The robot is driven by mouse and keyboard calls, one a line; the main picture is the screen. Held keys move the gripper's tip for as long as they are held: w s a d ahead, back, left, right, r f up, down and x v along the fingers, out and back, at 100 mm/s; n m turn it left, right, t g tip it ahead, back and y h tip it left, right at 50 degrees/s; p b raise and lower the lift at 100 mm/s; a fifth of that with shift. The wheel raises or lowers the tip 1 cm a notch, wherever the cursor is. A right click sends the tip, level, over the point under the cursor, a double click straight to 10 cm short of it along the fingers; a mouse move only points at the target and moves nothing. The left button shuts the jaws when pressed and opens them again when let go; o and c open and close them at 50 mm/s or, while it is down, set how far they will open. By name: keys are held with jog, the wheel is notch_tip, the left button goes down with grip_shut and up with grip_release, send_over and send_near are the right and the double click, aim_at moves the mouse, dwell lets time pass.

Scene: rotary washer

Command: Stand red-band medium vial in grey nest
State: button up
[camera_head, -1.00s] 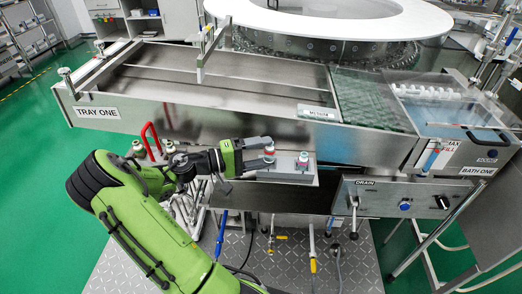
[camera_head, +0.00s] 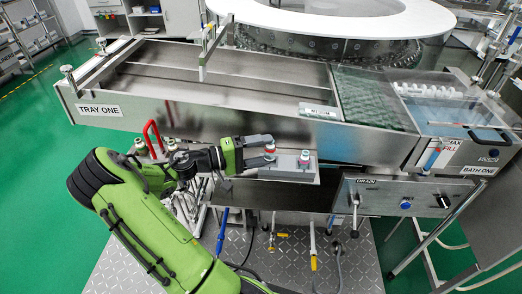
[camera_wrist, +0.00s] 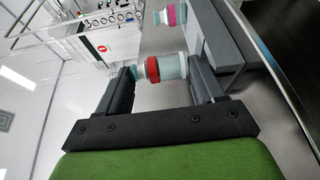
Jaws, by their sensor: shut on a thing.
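The red-band vial (camera_wrist: 152,70) is between the two fingers of my gripper (camera_wrist: 165,82) in the wrist view. It has a pale teal body and a red band. In the head view my gripper (camera_head: 266,151) is shut on this vial (camera_head: 270,149), which looks roughly upright at the left part of a grey block (camera_head: 293,168). The block, which looks like the grey nest, also shows in the wrist view (camera_wrist: 224,45). Whether the vial's base touches the block is hidden by the fingers.
Another vial (camera_head: 305,157), with a magenta-pink band in the wrist view (camera_wrist: 172,15), stands at the block, right of the held one. The steel tray wall (camera_head: 220,122) rises behind.

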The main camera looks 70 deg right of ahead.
jog(key=o, duration=1)
jog(key=shift+o, duration=0.4)
jog(key=shift+f, duration=0.15)
jog(key=shift+w+a+f, duration=0.1)
jog(key=p+v, duration=0.2)
jog(key=v, duration=1.3)
jog(key=shift+w+r, duration=0.25)
jog(key=shift+w, duration=0.05)
jog(key=shift+a, duration=0.15)
